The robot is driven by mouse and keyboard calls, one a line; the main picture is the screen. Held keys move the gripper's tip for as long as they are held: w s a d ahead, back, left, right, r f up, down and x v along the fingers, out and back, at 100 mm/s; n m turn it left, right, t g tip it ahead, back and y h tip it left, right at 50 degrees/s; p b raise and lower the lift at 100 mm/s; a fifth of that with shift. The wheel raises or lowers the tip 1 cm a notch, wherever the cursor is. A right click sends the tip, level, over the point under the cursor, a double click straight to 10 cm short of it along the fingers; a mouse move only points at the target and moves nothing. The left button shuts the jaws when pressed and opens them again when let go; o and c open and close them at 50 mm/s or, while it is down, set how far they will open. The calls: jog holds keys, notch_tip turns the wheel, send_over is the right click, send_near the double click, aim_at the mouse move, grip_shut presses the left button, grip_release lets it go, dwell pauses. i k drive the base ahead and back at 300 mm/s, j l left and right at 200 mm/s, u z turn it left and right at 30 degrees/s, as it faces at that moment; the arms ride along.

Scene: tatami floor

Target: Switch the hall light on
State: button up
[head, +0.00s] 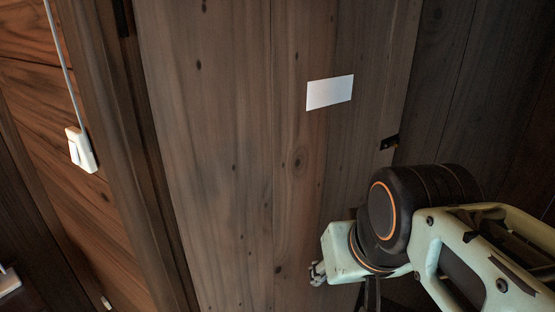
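A small white switch box (80,149) with a raised rocker is fixed to the wooden wall at the left of the head view. A pale cable runs up from it. I cannot tell whether the switch is on or off. My gripper (317,273) is at the lower middle, well to the right of the switch and lower in the picture, in front of a wooden panel. Only a small part of it shows beyond my pale wrist link, and whether it is open or shut cannot be seen. Nothing is seen held in it.
A broad wooden panel (230,130), possibly a door, fills the middle and bears a blank white card (330,92). A black metal fitting (390,142) sits at its right edge. A dark wooden post (112,150) stands between panel and switch. A white object (8,282) shows lower left.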

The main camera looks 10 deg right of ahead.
aim_at(72, 146)
jog(key=u, duration=1.45)
